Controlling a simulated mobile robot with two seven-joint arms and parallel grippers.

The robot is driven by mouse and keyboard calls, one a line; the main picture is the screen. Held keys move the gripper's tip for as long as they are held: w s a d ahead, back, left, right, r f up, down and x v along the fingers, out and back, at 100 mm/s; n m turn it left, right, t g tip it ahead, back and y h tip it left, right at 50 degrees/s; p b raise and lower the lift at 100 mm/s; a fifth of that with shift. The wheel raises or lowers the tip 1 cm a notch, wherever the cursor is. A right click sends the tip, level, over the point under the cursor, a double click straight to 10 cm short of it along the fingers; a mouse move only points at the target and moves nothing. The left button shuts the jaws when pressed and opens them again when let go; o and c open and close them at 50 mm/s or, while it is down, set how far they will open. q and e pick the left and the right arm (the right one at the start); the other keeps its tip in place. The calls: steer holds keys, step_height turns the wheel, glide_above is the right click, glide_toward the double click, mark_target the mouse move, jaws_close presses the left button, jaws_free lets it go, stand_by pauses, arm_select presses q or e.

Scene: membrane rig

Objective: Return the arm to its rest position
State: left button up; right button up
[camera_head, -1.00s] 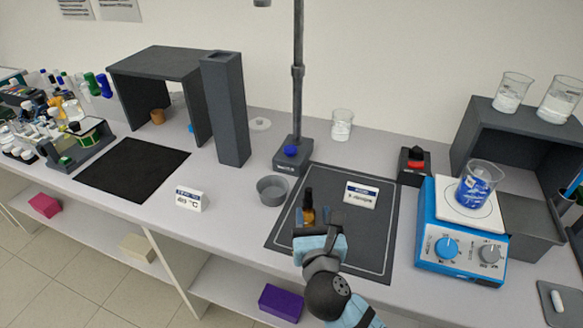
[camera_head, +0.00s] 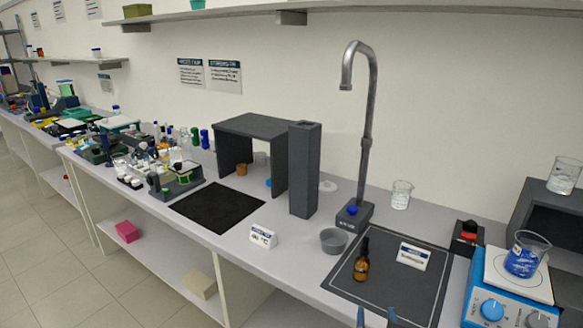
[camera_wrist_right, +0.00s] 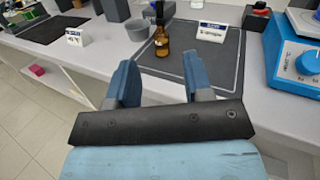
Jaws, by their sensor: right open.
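My right gripper (camera_head: 376,317) shows only its two blue fingertips at the bottom edge of the head view. In the right wrist view its fingers (camera_wrist_right: 160,85) are spread apart with nothing between them. A small amber bottle with a dark top (camera_head: 361,262) stands upright on the dark mat (camera_head: 399,293), beyond the fingertips. The bottle also shows in the right wrist view (camera_wrist_right: 162,42), apart from the fingers. My left gripper is in neither view.
A grey bowl (camera_head: 334,241), a tap-like post (camera_head: 366,150) and a label card (camera_head: 412,256) stand around the bottle. A blue stirrer (camera_head: 492,308) with a beaker of blue liquid (camera_head: 524,258) is at right. A black mat (camera_head: 217,207) lies clear at left.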

arm_select(q)
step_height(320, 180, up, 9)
steer(key=p, duration=0.9)
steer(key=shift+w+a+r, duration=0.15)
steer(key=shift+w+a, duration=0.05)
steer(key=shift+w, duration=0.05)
arm_select(e)
steer(key=s+d+f+m+g+y, duration=0.2)
steer(key=s+f+m, duration=0.6)
steer(key=m, duration=0.8)
steer(key=s+d+f+m+g+y, duration=0.2)
steer(key=s+f+m+g+y, duration=0.2)
steer(key=m, duration=1.2)
steer(key=s+f+g, duration=0.1)
steer(key=s+f, duration=0.2)
steer(key=s, duration=0.1)
steer(key=shift+f+m+g, duration=0.3)
steer(key=shift+f, duration=0.05)
